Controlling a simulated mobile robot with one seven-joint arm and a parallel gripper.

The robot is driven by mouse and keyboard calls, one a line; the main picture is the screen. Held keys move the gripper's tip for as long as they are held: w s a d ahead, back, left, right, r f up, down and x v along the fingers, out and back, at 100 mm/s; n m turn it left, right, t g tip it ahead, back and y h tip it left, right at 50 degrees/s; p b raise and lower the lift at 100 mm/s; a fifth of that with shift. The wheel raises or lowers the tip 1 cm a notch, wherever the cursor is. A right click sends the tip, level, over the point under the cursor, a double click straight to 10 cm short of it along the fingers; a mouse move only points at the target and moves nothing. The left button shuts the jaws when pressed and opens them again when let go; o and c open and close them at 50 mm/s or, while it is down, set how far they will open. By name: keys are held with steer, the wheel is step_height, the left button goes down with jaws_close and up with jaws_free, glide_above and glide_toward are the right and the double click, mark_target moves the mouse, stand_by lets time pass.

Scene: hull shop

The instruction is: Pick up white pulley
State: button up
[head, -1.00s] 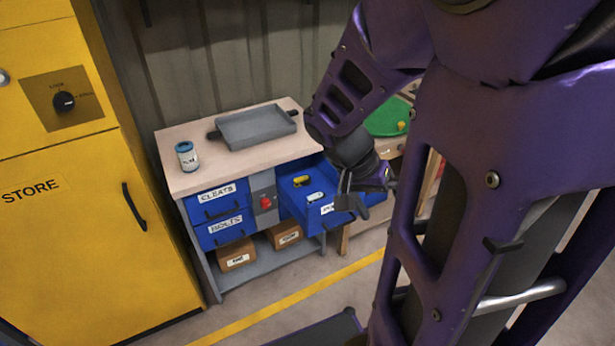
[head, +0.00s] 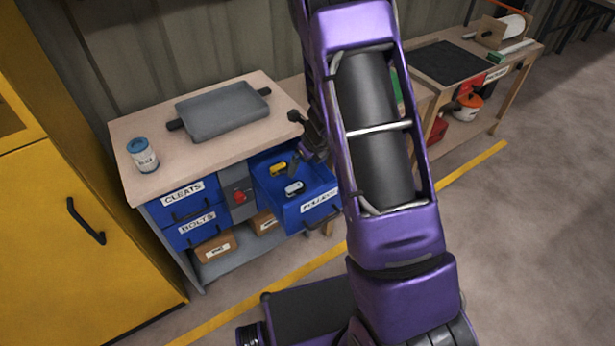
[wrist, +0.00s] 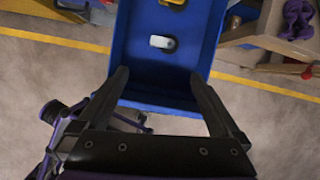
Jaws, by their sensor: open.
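The white pulley (head: 294,188) lies in the open blue drawer (head: 318,205), near its front, with a yellow pulley (head: 277,168) behind it. In the wrist view the white pulley (wrist: 163,43) lies on the drawer floor, beyond the fingertips and between their lines. The yellow pulley (wrist: 173,2) is cut by the top edge there. My gripper (wrist: 158,78) is open and empty, its fingers spread on either side of the drawer's front end. In the head view my arm hides most of the gripper.
Shut drawers marked CLEATS and BOLTS are left of the open one. A yellow store cabinet (head: 60,230) stands at left. Floor in front is clear.

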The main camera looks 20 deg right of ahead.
steer(key=w+d+f+m, duration=0.1)
steer(key=f, duration=0.1)
steer(key=b, duration=0.3)
glide_above(295, 186)
steer(key=s+d, duration=0.1)
steer(key=s, duration=0.1)
step_height(295, 186, down, 10)
steer(key=shift+s+f, duration=0.15)
steer(key=shift+b+x, duration=0.45)
steer(key=shift+x, duration=2.25)
steer(key=shift+m, duration=0.3)
steer(key=c, duration=1.1)
